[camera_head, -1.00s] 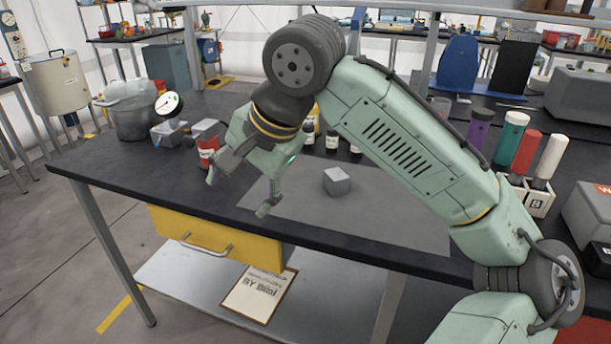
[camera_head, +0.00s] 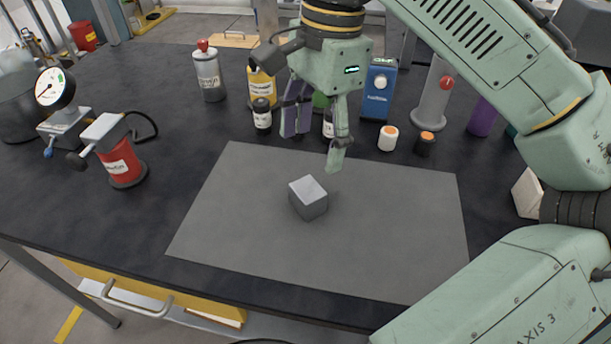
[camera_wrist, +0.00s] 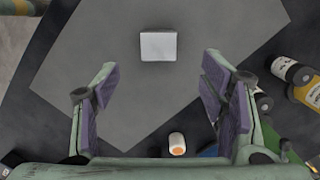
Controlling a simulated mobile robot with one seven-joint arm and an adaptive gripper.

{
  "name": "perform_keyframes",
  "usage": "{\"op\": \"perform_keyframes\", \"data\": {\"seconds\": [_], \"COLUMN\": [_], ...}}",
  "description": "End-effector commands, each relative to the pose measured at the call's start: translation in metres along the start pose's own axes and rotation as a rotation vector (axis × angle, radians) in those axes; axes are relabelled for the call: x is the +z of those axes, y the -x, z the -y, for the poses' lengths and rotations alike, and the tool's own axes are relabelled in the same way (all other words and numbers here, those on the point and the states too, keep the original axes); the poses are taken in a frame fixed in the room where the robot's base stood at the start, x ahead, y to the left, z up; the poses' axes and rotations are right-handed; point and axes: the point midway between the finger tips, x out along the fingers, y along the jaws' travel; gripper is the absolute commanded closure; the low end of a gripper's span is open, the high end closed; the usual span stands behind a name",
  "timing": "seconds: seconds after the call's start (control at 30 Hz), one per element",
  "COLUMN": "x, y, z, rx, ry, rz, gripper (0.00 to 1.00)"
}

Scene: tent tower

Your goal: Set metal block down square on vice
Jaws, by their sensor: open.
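The metal block (camera_head: 308,198), a small grey cube, sits on the grey mat (camera_head: 390,215) in the head view. It also shows in the wrist view (camera_wrist: 158,46), ahead of the fingertips. My gripper (camera_head: 314,148) is open and empty above the mat's far edge, behind the block and apart from it. In the wrist view my gripper (camera_wrist: 160,67) has its purple-padded fingers spread, with the block beyond the gap. A red-bodied piece with a grey top (camera_head: 115,150), at the left of the bench, may be the vice; I cannot tell for sure.
A dial gauge (camera_head: 54,87) stands at the far left. Bottles, including a yellow one (camera_head: 261,82), and a blue box (camera_head: 379,88) stand behind my gripper. A white-and-orange cap (camera_head: 388,138) lies near the mat's far edge. The mat around the block is clear.

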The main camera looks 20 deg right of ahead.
Motion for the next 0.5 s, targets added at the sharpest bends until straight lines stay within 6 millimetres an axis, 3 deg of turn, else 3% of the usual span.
{"op": "perform_keyframes", "data": {"seconds": [0.2,0.5], "x": [0.0,0.0], "y": [-0.036,-0.061], "z": [0.0,0.0], "rx": [0.0,-0.001], "ry": [0.006,0.005], "rz": [0.003,0.003], "gripper": [0.35,0.35]}}
